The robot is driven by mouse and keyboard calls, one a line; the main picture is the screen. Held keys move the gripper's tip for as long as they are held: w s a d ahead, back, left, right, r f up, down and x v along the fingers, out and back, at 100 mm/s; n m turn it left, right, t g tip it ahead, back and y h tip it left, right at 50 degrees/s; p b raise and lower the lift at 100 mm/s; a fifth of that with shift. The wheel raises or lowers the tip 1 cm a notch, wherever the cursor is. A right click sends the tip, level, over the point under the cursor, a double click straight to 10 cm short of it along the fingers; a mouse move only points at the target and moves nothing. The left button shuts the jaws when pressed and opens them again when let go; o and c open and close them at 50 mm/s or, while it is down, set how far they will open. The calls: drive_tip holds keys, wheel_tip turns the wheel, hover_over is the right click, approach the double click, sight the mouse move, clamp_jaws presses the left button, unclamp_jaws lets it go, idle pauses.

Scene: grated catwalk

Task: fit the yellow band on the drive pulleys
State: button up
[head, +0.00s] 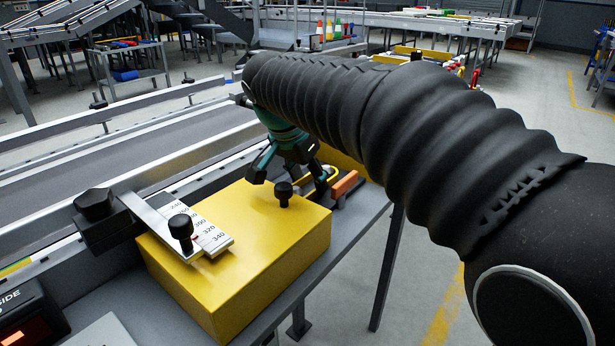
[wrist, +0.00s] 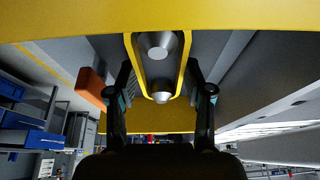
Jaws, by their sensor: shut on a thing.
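My gripper (head: 293,180) is beyond the far end of the yellow box, pointing down. In the wrist view its two fingers (wrist: 160,72) stand left and right of the yellow band (wrist: 186,62) and are shut on its sides. The band is a long narrow loop. Two grey tapered drive pulleys (wrist: 158,46) (wrist: 162,89) show inside its outline. I cannot tell how high the band sits on them or whether it touches them. In the head view the band (head: 331,171) is mostly hidden behind my gripper.
The yellow box (head: 265,237) with black knobs (head: 181,228) and a scale plate (head: 207,231) stands in front of my gripper. A conveyor (head: 100,170) runs along the left.

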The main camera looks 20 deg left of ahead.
drive_tip(key=o, duration=1.4)
drive_tip(key=shift+o, duration=0.2)
drive_tip(key=shift+r, duration=0.1)
drive_tip(key=shift+r+p, duration=2.3)
drive_tip(key=shift+r, duration=0.35)
wheel_tip(320, 180, up, 2)
drive_tip(key=shift+r, duration=0.25)
